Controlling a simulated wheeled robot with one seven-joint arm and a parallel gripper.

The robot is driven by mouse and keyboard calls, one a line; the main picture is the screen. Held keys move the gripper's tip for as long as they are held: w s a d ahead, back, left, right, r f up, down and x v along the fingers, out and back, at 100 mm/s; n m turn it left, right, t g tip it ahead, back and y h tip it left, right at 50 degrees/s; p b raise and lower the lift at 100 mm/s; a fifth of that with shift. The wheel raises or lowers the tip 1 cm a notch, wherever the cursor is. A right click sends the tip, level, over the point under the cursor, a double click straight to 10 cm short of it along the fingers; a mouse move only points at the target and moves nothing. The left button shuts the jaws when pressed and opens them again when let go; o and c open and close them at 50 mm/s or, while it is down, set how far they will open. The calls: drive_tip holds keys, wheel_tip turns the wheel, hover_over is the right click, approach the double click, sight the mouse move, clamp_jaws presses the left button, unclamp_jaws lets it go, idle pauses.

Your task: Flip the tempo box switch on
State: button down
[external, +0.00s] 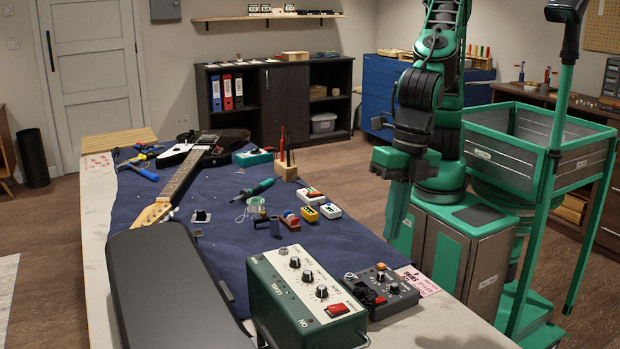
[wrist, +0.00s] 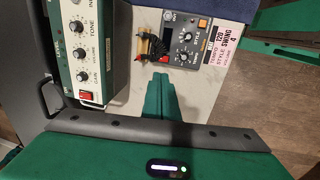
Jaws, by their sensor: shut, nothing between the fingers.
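The tempo box (external: 384,291) is the small dark grey box with knobs near the table's front right corner. My gripper (external: 395,222) hangs right of the table, above and behind the box in the external view. In the wrist view its green fingers (wrist: 172,80) are together and empty, pointing toward the box's lower edge. I cannot see any contact with the box.
A green amplifier (external: 304,298) with knobs and a red switch stands just left of the box. A pink card (external: 419,281) reading tempo, style and volume lies at its right. A black case (external: 165,290) lies further left. Small parts and tools lie on the blue mat (external: 232,235).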

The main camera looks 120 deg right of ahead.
sight(375, 299)
drive_tip(key=f, duration=0.4)
drive_tip(key=w+f, duration=0.1)
drive_tip(key=f, duration=0.4)
drive_tip(key=w+f, duration=0.1)
drive_tip(key=f, duration=0.3)
drive_tip(key=shift+w+f, duration=0.1)
drive_tip(key=shift+f, duration=0.25)
